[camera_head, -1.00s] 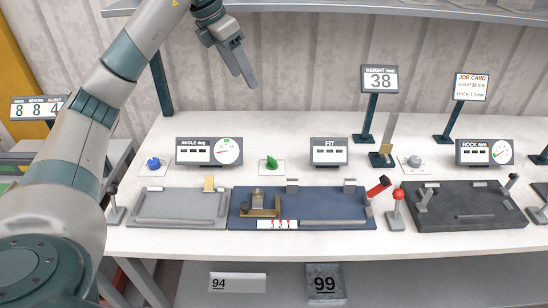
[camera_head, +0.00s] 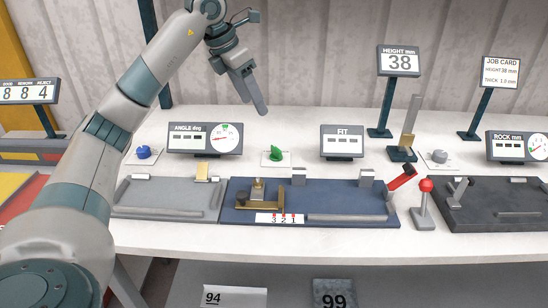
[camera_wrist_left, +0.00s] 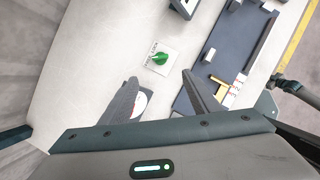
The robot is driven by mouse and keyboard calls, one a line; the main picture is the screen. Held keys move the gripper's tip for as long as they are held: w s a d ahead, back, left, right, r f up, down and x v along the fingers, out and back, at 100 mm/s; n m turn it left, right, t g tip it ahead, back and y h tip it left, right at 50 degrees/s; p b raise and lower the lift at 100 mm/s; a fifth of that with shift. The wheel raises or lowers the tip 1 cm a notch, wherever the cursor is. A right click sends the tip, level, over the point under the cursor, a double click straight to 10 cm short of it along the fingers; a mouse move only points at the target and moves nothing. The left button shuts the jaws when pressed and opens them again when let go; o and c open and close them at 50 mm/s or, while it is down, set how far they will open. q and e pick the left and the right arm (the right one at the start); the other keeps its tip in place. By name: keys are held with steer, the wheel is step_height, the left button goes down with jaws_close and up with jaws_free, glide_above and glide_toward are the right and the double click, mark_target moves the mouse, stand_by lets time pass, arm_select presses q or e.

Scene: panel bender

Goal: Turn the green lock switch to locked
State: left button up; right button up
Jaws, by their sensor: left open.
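The green lock switch (camera_head: 275,153) is a small green knob on a white square plate, lying on the white bench behind the blue fixture plate. It also shows in the left wrist view (camera_wrist_left: 160,58), just beyond the space between the fingertips. My left gripper (camera_head: 261,108) points down and to the right, above and behind the switch, apart from it. Its two fingers are spread with nothing between them in the left wrist view (camera_wrist_left: 160,78). My right gripper is out of view.
The ANGLE gauge (camera_head: 205,138) stands left of the switch and the FIT display (camera_head: 342,142) right of it. A blue knob (camera_head: 144,152) and a grey knob (camera_head: 439,157) sit farther out. The blue fixture (camera_head: 335,200) lies in front, with a red-tipped lever (camera_head: 402,178).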

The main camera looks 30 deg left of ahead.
mark_target(275, 148)
arm_select(q)
steer(key=shift+f, duration=0.1)
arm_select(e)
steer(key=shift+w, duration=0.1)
arm_select(q)
steer(key=shift+f, duration=0.1)
steer(key=p+x, duration=0.2)
steer(key=x, duration=1.3)
steer(key=shift+d+f, duration=0.1)
steer(key=shift+f, duration=0.15)
steer(key=shift+w+f, duration=0.3)
steer(key=shift+f, duration=0.5)
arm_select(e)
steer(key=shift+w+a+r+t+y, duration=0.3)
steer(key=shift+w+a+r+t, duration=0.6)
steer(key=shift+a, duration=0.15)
arm_select(q)
steer(key=shift+c, duration=0.7)
steer(key=c, duration=0.9)
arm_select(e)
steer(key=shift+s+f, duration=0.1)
